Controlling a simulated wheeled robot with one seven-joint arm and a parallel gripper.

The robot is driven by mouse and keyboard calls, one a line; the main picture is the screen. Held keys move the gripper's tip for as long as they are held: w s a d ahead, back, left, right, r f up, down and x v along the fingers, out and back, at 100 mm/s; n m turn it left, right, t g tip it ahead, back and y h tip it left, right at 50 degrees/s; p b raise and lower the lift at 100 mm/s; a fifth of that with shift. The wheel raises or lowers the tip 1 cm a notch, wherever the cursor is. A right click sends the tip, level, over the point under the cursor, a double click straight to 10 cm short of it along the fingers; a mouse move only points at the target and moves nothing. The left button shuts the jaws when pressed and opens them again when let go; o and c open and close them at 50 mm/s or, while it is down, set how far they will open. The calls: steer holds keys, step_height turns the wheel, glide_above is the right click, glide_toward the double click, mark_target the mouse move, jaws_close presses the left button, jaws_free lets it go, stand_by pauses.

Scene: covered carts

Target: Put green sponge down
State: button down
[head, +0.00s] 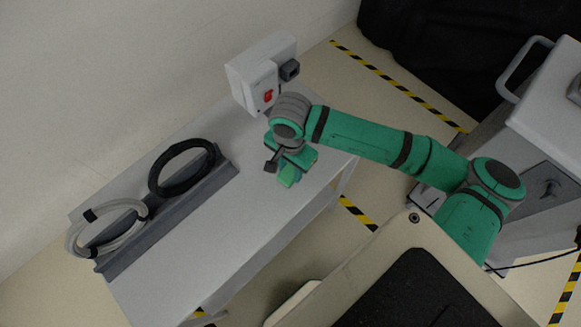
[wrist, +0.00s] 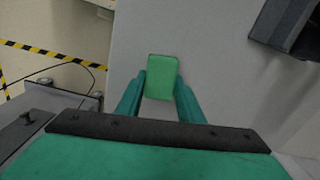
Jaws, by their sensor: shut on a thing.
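The green sponge (wrist: 161,77) is a small block held between the two teal fingers of my gripper (wrist: 161,88) in the wrist view. In the head view the sponge (head: 289,175) shows below my gripper (head: 284,168), over the right part of the light grey table (head: 215,235). My gripper is shut on the sponge. The table surface lies under it in the wrist view; I cannot tell whether the sponge touches it.
A black cable coil (head: 212,155) and a grey hose coil (head: 78,232) rest at a dark grey rack (head: 170,215) on the table's left. A white box with a red switch (head: 250,82) stands at the back. The table's front middle is clear.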

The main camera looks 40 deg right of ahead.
mark_target(290, 169)
steer(key=c, duration=1.2)
jaws_free()
steer(key=shift+f, duration=0.1)
steer(key=r, duration=0.9)
steer(key=shift+w+d+r, duration=0.1)
steer(key=shift+w+r, duration=0.15)
steer(key=shift+r, duration=0.15)
steer(key=shift+s+r, duration=0.1)
steer(key=shift+r, duration=0.4)
